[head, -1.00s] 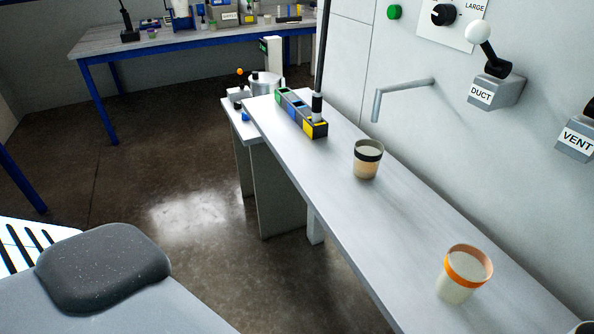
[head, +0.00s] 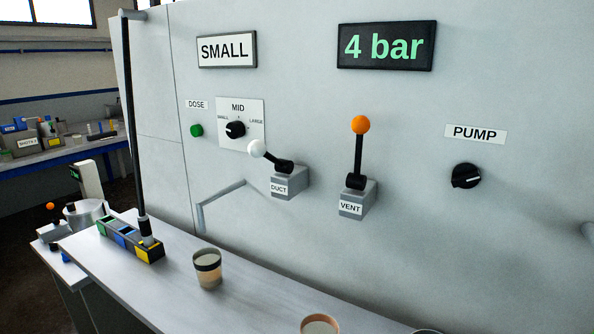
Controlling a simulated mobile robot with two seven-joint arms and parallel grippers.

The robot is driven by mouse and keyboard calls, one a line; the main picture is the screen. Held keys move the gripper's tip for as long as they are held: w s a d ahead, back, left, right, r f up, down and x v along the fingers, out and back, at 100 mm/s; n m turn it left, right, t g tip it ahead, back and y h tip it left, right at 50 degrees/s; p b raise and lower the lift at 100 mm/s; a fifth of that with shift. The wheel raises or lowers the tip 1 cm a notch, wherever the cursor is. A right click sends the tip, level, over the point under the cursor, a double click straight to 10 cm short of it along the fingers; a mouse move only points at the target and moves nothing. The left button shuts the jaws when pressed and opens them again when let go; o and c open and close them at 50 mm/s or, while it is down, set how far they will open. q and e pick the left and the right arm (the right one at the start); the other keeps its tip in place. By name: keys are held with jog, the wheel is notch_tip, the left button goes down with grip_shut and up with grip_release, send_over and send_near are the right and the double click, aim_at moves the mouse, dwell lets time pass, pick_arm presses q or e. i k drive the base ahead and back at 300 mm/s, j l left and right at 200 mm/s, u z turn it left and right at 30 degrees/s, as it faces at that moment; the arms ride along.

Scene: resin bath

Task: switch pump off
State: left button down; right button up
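The pump switch (head: 466,176) is a round black rotary knob on the grey wall panel at the right of the head view. A white PUMP label (head: 475,133) is fixed above it. A dark display (head: 386,46) to the upper left of the knob reads "4 bar" in green. Neither of my grippers shows in the head view.
Left of the pump knob are the VENT lever (head: 358,150) with an orange ball, the DUCT lever (head: 272,158) with a white ball, a dose dial (head: 236,129) and a green button (head: 196,130). Below, a narrow shelf (head: 170,290) holds cups (head: 207,268) and a coloured block (head: 130,240).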

aim_at(465, 176)
jog(key=k+l, duration=0.25)
jog(key=l, duration=0.15)
jog(key=k+l, duration=0.25)
jog(key=l, duration=0.2)
jog(key=k+l, duration=0.55)
jog(key=l, duration=0.3)
jog(key=i+j+u, duration=0.1)
jog(key=i+j, duration=0.6)
